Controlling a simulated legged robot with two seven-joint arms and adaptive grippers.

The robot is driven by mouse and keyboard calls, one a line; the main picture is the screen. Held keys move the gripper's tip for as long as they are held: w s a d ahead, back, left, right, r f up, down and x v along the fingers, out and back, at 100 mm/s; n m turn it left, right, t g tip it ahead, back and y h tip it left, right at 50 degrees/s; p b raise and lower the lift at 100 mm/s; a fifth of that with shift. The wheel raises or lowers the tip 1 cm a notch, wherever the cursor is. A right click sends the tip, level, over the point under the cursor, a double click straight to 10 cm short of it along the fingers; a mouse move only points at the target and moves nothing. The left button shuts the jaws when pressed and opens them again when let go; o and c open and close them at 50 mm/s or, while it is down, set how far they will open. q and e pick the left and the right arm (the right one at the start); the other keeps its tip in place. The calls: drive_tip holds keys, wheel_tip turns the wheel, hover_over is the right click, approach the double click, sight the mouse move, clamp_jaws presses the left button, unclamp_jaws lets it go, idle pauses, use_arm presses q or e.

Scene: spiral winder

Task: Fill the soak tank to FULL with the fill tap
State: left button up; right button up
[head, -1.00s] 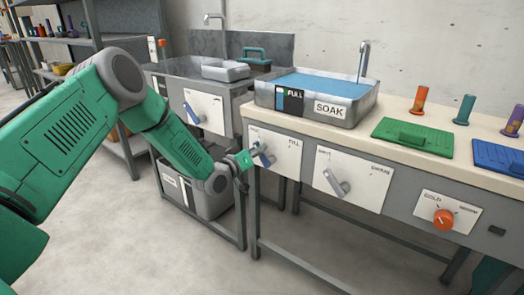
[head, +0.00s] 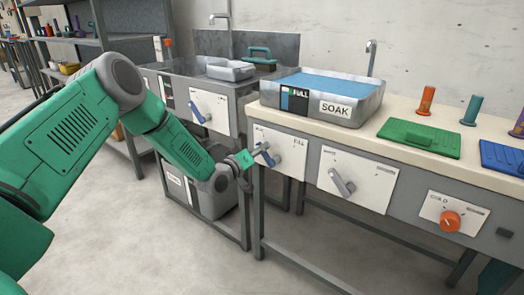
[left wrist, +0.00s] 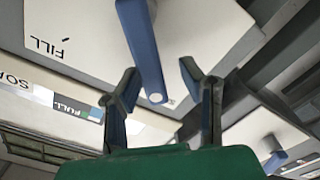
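The grey soak tank (head: 345,112) stands on the bench, with blue water (head: 325,85) close below its rim. Its front carries a SOAK label and a gauge (head: 294,100) with a blue strip and a FULL mark. The fill tap (head: 268,156) is a lever on a white panel below the tank. My left gripper (head: 257,155) is at this lever. In the left wrist view, the blue lever (left wrist: 146,55) reaches down between the two spread fingers (left wrist: 160,85), with gaps on both sides. My right gripper is not in view.
Another lever panel (head: 343,187) and an orange COLD knob (head: 449,221) sit to the right. A sink with a tray (head: 231,70) stands at the left. Green (head: 420,138) and blue (head: 502,157) lidded boards lie on the bench. The floor in front is clear.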

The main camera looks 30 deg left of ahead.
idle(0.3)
use_arm(q)
drive_tip(key=s+a, duration=0.1)
drive_tip(key=s, duration=1.1)
drive_tip(key=shift+f, duration=0.15)
idle(0.6)
